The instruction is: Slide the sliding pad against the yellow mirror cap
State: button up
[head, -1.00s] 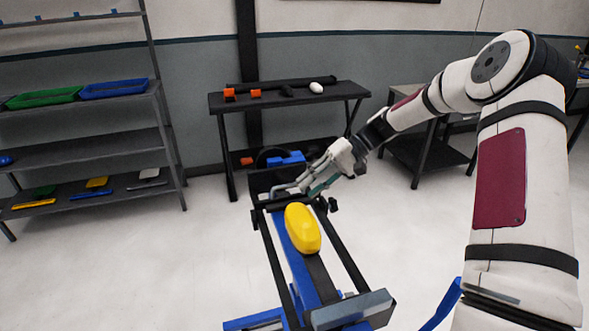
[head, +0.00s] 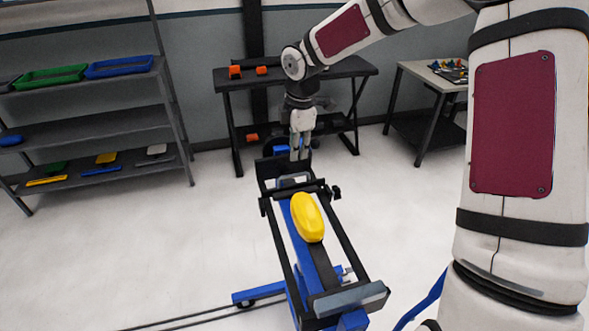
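The yellow mirror cap (head: 307,217) is a smooth oval shell lying on the blue and black frame of a stand. My gripper (head: 299,155) points straight down above the stand's far end, beyond the cap and apart from it. Its fingers are close together, and the gap between them is too small to judge. A small grey piece (head: 293,181) lies at the far end of the stand, just below the fingertips; it may be the sliding pad, but I cannot tell. Whether the fingers touch anything is unclear.
The stand has long black rails (head: 346,238) on both sides and a grey block (head: 349,298) at its near end. A dark table (head: 345,68) stands behind my gripper. Shelves with trays (head: 92,122) are at left.

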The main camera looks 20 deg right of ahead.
aim_at(294, 175)
jog(key=f, duration=0.3)
jog(key=w+f, duration=0.1)
jog(key=f, duration=0.2)
jog(key=w+f, duration=0.1)
jog(key=f, duration=0.3)
grip_shut()
jog(key=shift+s, duration=0.15)
